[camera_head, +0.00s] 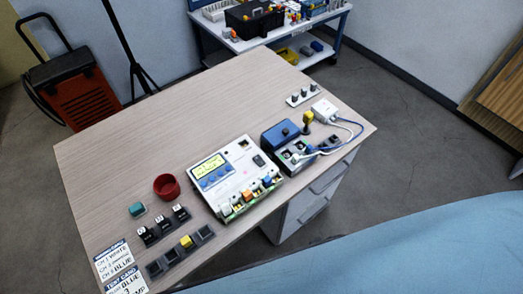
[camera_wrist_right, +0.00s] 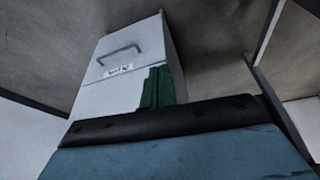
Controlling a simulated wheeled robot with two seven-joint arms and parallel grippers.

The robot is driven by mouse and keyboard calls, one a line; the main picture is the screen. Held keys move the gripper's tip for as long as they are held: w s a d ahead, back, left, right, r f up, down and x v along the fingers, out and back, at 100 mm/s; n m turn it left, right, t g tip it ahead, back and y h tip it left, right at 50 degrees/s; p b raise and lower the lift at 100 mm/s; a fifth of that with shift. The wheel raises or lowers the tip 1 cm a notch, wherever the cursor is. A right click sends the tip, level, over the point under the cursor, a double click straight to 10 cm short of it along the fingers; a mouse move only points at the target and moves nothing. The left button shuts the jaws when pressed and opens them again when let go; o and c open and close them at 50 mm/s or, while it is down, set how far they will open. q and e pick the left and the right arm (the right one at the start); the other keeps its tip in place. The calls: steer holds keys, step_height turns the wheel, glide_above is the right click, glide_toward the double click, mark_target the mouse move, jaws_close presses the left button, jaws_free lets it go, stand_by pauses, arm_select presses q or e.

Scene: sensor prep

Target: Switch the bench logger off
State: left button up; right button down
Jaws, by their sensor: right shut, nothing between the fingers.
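The bench logger appears to be the white device (camera_head: 232,167) on the table in the head view. Its display (camera_head: 208,167) is lit yellow-green with dark text too small to read. Blue round buttons sit below the display, and a small dark switch-like part (camera_head: 258,160) is on its right side. Several coloured plugs or terminals line its front edge. I cannot tell the switch position. My right gripper (camera_wrist_right: 158,72) shows in the right wrist view as green fingers, shut and empty, in front of a white drawer front. My left gripper is not in view.
A blue-topped box (camera_head: 282,134) with cabled sockets stands right of the logger. A red cup (camera_head: 166,186), black blocks, trays and cards (camera_head: 115,260) lie left. The wooden tabletop (camera_head: 150,125) is clear at the back. White drawers (camera_wrist_right: 125,65) are below.

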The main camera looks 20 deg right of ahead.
steer(key=w+a+r+t+y+p, duration=0.1)
steer(key=w+r, duration=0.4)
steer(key=r, duration=0.6)
steer(key=w+a+r+n+t+y+p, duration=0.1)
steer(key=w+a+r+t+p, duration=0.2)
steer(key=r, duration=0.9)
steer(key=w+a+r+t+y+p, duration=0.1)
steer(key=w+a+r+t, duration=0.1)
steer(key=w+r, duration=0.5)
step_height(320, 180, up, 5)
steer(key=shift+w+a+n+p, duration=0.3)
steer(key=shift+w+a+p, duration=0.1)
steer(key=shift+a, duration=0.1)
glide_above(262, 164)
steer(key=f, duration=0.4)
steer(key=f+b, duration=0.1)
steer(key=f, duration=0.1)
steer(key=shift+s, duration=0.25)
steer(key=f, duration=0.2)
steer(key=shift+w+f, duration=0.2)
steer(key=shift+f, duration=0.15)
steer(key=shift+a+f, duration=0.1)
steer(key=shift+f, duration=0.65)
